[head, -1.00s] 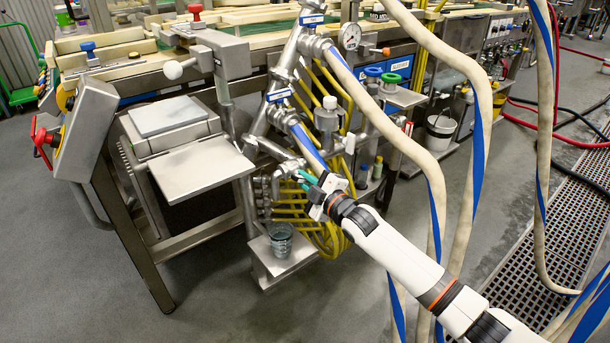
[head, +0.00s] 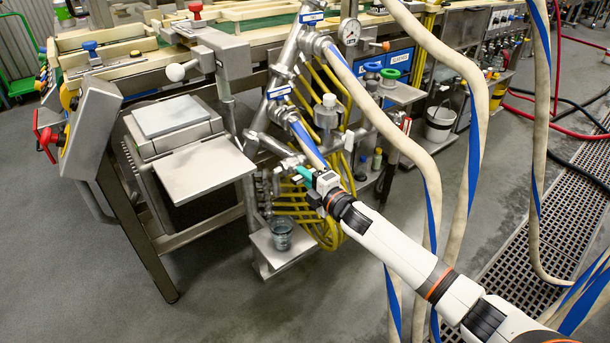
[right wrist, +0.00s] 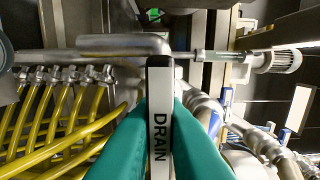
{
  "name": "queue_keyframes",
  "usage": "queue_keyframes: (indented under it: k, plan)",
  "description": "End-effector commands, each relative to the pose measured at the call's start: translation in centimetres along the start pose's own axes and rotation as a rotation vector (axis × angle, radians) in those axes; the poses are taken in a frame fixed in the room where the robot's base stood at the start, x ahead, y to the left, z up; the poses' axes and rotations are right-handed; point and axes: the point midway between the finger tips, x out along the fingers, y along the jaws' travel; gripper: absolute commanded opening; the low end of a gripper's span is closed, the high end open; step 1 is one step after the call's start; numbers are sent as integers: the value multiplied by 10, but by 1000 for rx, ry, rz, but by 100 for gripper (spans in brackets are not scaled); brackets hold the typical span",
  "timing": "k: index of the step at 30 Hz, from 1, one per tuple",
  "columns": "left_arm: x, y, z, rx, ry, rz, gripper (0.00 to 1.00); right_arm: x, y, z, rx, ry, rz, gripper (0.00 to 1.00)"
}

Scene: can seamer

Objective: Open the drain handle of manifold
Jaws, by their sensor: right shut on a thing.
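The drain handle (right wrist: 159,125) is a flat white bar with a dark end and the word DRAIN. In the right wrist view it points lengthwise, between the green fingers of my right gripper (right wrist: 160,110), which are shut on it. In the head view my right gripper (head: 304,177) is at the lower part of the manifold (head: 262,190), and the handle itself is too small to make out there. The manifold's row of small valves and yellow hoses (right wrist: 45,105) shows left of the handle in the right wrist view. My left gripper is not in view.
A clear cup (head: 282,234) stands on a steel shelf (head: 272,262) below the manifold. Thick cream hoses with blue stripes (head: 477,130) hang close to my right arm. The floor in front is open.

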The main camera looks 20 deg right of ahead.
Motion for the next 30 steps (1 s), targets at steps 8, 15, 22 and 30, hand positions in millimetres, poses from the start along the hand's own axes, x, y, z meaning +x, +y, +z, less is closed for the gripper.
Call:
queue_keyframes:
  k: [8, 15, 22, 30]
  plan:
    - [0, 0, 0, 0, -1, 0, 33, 0, 2, 0, -10, 0, 3, 0]
    - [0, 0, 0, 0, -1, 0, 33, 0, 2, 0, -9, 0, 3, 31]
    - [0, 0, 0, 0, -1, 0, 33, 0, 1, 0, -8, 0, 1, 33]
    - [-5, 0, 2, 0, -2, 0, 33, -22, 1, 0, -8, 1, 4, 33]
